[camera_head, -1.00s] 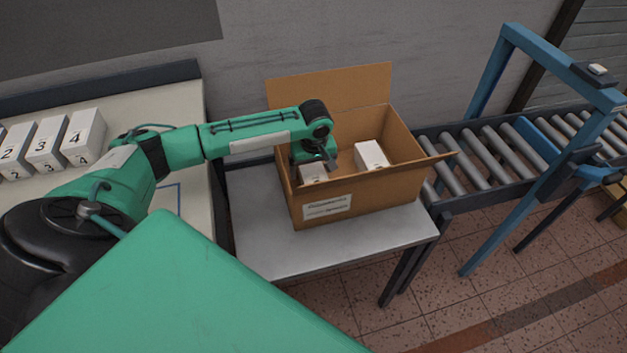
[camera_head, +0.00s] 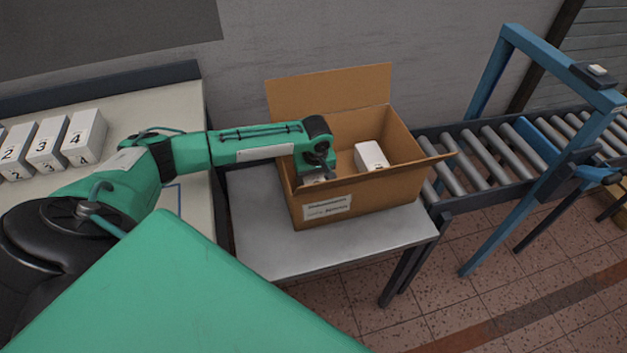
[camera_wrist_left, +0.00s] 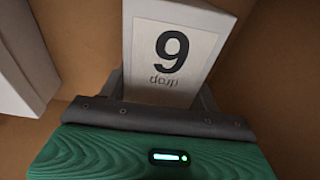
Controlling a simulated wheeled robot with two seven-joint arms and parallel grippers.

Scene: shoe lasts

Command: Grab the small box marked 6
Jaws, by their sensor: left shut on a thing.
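The small white box marked 6 (camera_wrist_left: 172,45) is inside the cardboard box, close below my left gripper in the wrist view. Its digit looks like a 9 there, but the small print under it is upside down. In the head view only a sliver of this box shows under the gripper. My left gripper (camera_head: 316,174) reaches down into the left part of the cardboard box (camera_head: 375,205) and is shut on the small box; the fingers are mostly hidden. My right gripper is not in view.
Another white box (camera_head: 370,156) lies to the right in the open cardboard box, whose walls stand close around the gripper. The carton rests on a grey table (camera_head: 275,245). White boxes marked 2, 3 and 4 (camera_head: 84,138) stand on the left table. A roller conveyor (camera_head: 480,160) is at right.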

